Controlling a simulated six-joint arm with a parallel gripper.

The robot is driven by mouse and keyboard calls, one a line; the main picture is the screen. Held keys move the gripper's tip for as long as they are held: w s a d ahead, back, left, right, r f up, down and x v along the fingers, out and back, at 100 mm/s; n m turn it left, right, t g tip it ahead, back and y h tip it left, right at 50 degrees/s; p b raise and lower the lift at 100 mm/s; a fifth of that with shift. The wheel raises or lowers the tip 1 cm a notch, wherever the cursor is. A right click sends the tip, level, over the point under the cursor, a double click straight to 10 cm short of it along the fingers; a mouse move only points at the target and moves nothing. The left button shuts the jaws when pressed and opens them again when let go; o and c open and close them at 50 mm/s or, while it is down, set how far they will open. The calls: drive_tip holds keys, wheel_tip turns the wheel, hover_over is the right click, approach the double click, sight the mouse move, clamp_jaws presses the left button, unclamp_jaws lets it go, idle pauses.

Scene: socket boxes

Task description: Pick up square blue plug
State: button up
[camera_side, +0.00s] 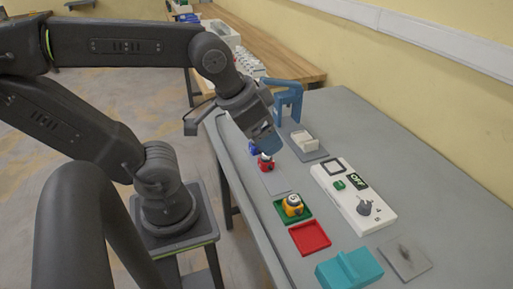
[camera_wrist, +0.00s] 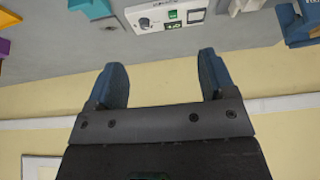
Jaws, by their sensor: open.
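In the side view, a small blue plug (camera_side: 253,148) stands on the grey table, partly hidden behind my gripper and close to a red plug (camera_side: 266,163). Its square shape is too small to make out. My gripper (camera_side: 268,143) hangs above and just right of the plugs in that picture, tilted downward. In the wrist view, my gripper's two blue fingers (camera_wrist: 164,72) are wide apart with nothing between them. They point toward the wall and the table edge, and I do not see the blue plug there.
A yellow plug (camera_side: 292,205) sits on a green square, beside a red tray (camera_side: 310,238). A white socket box (camera_side: 350,195) reading OFF lies to the right. A blue stand (camera_side: 289,98) rises behind my gripper. A teal block (camera_side: 348,268) is at the front.

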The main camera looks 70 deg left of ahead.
drive_tip(key=w+a+f+n+g+y, duration=0.1)
drive_tip(key=w+a+f+n+g, duration=0.1)
drive_tip(key=w+a+n, duration=0.6)
drive_tip(key=n+g+h, duration=0.1)
drive_tip(key=n+g, duration=0.3)
drive_tip(key=n, duration=0.6)
approach(257, 148)
drive_tip(key=f, duration=0.1)
drive_tip(key=a+f, duration=0.1)
drive_tip(key=f, duration=0.1)
drive_tip(key=a+f, duration=0.1)
drive_tip(key=shift+s+f, duration=0.2)
drive_tip(key=shift+w+d+f, duration=0.1)
drive_tip(key=shift+w+f, duration=0.05)
drive_tip(key=shift+f, duration=1.45)
drive_tip(key=shift+w+f, duration=0.2)
drive_tip(key=shift+f, duration=1.4)
drive_tip(key=shift+c, duration=0.4)
drive_tip(key=c, duration=1)
drive_tip(key=shift+r, duration=0.1)
